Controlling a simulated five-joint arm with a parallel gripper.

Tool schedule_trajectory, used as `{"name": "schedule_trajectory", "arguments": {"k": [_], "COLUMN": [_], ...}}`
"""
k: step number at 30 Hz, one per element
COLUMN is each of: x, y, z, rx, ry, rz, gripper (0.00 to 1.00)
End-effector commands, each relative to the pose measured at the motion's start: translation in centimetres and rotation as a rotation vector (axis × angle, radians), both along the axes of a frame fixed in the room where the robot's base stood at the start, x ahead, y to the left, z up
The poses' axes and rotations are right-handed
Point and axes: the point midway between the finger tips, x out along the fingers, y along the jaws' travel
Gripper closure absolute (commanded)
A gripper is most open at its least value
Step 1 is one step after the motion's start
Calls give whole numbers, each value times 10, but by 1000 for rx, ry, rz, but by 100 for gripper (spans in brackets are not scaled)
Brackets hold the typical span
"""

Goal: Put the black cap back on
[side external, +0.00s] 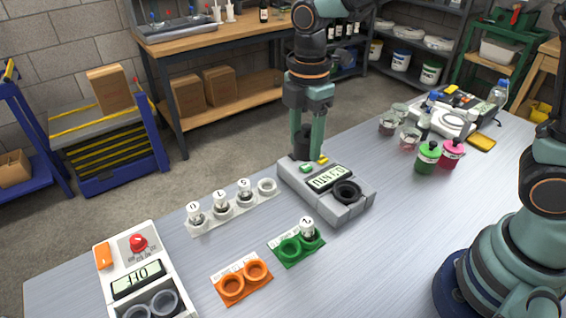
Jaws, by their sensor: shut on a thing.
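A grey meter (312,197) with a display reading about 0.3 NTU stands mid-table. Its round black well (347,192) at the front right is uncovered; I cannot tell what is inside it. My gripper (307,143) points down behind the meter's far left end, beside the green and yellow buttons. It is shut on the black cap (303,150), a dark round thing low between the fingers and partly hidden by them. I cannot tell whether the cap touches the table.
A white rack (230,212) holds white-capped vials, with its right-hand slot empty. A green holder (292,258) has one vial; an orange holder (232,293) is empty. A white device (137,262) reads OFF. Green and pink bottles (428,158) stand right; a second arm stands front right.

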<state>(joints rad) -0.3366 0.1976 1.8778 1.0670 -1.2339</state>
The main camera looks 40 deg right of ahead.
Motion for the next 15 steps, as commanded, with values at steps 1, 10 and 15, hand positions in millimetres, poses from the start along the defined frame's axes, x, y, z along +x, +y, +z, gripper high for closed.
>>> {"name": "schedule_trajectory", "arguments": {"k": [1, 10, 15], "x": [-7, -41, -49], "y": [-18, -78, -86], "z": [-7, -39, -46], "rx": [-1, 0, 0], "ry": [2, -1, -1], "rz": [-8, -2, 1], "gripper": [95, 95, 95]}}
